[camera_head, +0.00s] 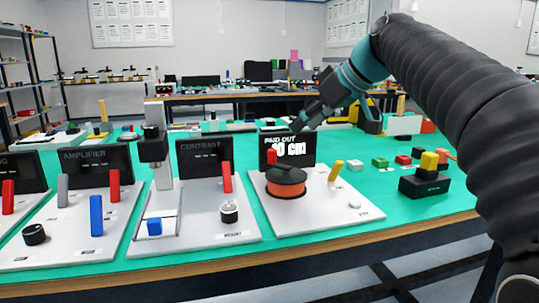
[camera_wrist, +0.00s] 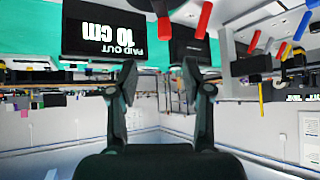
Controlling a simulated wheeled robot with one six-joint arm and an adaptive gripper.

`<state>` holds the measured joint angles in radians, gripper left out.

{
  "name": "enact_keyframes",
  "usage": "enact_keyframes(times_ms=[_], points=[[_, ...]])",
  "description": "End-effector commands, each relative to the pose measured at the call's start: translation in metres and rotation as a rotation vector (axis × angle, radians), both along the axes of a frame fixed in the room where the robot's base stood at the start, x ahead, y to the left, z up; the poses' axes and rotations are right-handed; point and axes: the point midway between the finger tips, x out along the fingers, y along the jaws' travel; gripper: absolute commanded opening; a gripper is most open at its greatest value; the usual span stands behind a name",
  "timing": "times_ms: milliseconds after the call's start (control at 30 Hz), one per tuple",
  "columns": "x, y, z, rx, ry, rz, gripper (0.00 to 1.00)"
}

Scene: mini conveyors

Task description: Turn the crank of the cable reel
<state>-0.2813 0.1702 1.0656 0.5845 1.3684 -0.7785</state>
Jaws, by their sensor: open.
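The cable reel (camera_head: 286,190) is an orange drum with a black top on a white panel. A short upright red handle (camera_head: 271,157), apparently its crank grip, stands at the reel's back left. The black display (camera_head: 302,148) behind it reads "PAID OUT 10 cm". My gripper (camera_head: 302,121) is open and empty, above and behind the reel, partly in front of the display's top edge. In the wrist view the scene is upside down: both fingers of my gripper (camera_wrist: 158,82) are spread, with the display (camera_wrist: 82,38) and the red handle (camera_wrist: 164,30) beyond them.
A yellow lever (camera_head: 336,170) and a white button (camera_head: 354,203) share the reel's panel. The contrast panel's red lever (camera_head: 227,177) stands to the left. A black box with a yellow button (camera_head: 429,161) and small coloured blocks lie to the right. Green tabletop is clear between them.

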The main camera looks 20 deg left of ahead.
Motion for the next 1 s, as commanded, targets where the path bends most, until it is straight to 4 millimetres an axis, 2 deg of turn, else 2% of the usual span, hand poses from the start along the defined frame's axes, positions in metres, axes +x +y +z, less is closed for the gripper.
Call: enact_keyframes(times_ms=[33, 133, 500, 700, 1000], points=[[-0.001, 0.011, -0.008, -0.001, 0.003, 0.011, 0.5], [0.003, 0.026, -0.022, -0.003, 0.004, 0.017, 0.5], [0.022, 0.067, -0.067, -0.002, 0.002, 0.014, 0.5], [0.029, 0.08, -0.082, -0.002, 0.002, 0.011, 0.5], [0.031, 0.083, -0.085, -0.002, 0.001, 0.009, 0.5]])
